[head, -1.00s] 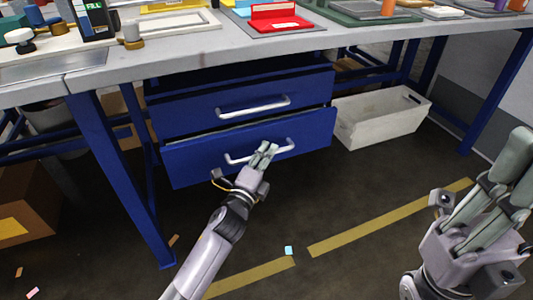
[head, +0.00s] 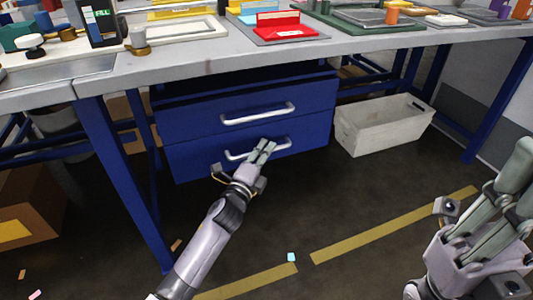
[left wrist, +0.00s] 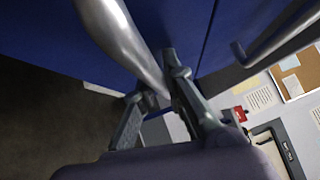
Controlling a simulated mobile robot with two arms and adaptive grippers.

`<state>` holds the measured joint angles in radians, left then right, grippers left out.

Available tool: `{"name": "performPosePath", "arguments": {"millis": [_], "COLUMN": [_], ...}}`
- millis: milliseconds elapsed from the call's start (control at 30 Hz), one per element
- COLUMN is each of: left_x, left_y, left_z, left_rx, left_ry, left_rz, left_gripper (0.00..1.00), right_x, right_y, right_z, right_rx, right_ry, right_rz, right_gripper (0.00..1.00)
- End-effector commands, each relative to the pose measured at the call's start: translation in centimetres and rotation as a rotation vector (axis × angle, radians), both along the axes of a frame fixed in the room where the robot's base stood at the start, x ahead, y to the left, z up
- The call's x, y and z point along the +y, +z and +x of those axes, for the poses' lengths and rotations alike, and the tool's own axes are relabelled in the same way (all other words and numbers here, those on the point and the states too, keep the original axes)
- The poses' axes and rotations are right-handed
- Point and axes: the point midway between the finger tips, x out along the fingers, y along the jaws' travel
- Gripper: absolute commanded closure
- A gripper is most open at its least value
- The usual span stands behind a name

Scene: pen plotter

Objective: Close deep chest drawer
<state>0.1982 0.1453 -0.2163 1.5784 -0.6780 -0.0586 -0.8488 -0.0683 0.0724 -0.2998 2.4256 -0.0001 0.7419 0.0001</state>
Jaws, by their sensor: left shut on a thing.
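The blue chest under the workbench has two drawers in view. The deep lower drawer (head: 200,163) has a silver handle (head: 236,156), and its front looks about level with the upper drawer (head: 190,118). My left gripper (head: 263,150) is shut on the lower handle near its middle. In the left wrist view the handle (left wrist: 125,45) is a large curved bar running to the fingers of my left gripper (left wrist: 155,95). My right gripper (head: 510,180) hangs at the right, away from the chest; its finger opening is unclear.
A white bin (head: 385,123) stands on the floor right of the chest. Blue bench legs (head: 125,185) flank the area. A cardboard box (head: 30,205) sits at the left. The grey bench top (head: 200,55) carries trays and tools. Floor in front is mostly clear, with yellow tape (head: 390,228).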

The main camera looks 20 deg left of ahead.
Motion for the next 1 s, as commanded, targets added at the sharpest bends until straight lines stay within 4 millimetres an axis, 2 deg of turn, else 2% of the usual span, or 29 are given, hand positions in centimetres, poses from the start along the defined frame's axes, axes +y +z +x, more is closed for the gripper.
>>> {"name": "performPosePath", "arguments": {"millis": [100, 133, 400, 800, 1000], "left_x": [0.5, 0.5, 0.5, 0.5, 0.8], "left_y": [0.1, 0.1, 0.2, 0.2, -0.3], "left_z": [0.2, 0.2, 0.2, 0.0, -2.4], "left_rx": [0.001, 0.001, -0.001, -0.002, 0.000], "left_ry": [0.012, 0.012, 0.012, 0.010, 0.008], "left_rz": [0.006, 0.006, 0.003, 0.003, 0.004], "left_gripper": [1.00, 0.88, 0.70, 0.69, 0.69], "right_x": [0.0, 0.0, 0.0, 0.0, 0.0], "right_y": [-0.2, -0.2, -0.3, 0.0, -0.1], "right_z": [0.1, 0.1, 0.1, -0.1, 0.0], "right_rx": [0.008, 0.010, 0.011, -0.002, 0.002], "right_ry": [0.000, 0.000, 0.000, 0.000, 0.000], "right_rz": [0.000, 0.000, 0.000, -0.003, -0.002], "right_gripper": [1.00, 1.00, 1.00, 1.00, 1.00]}}
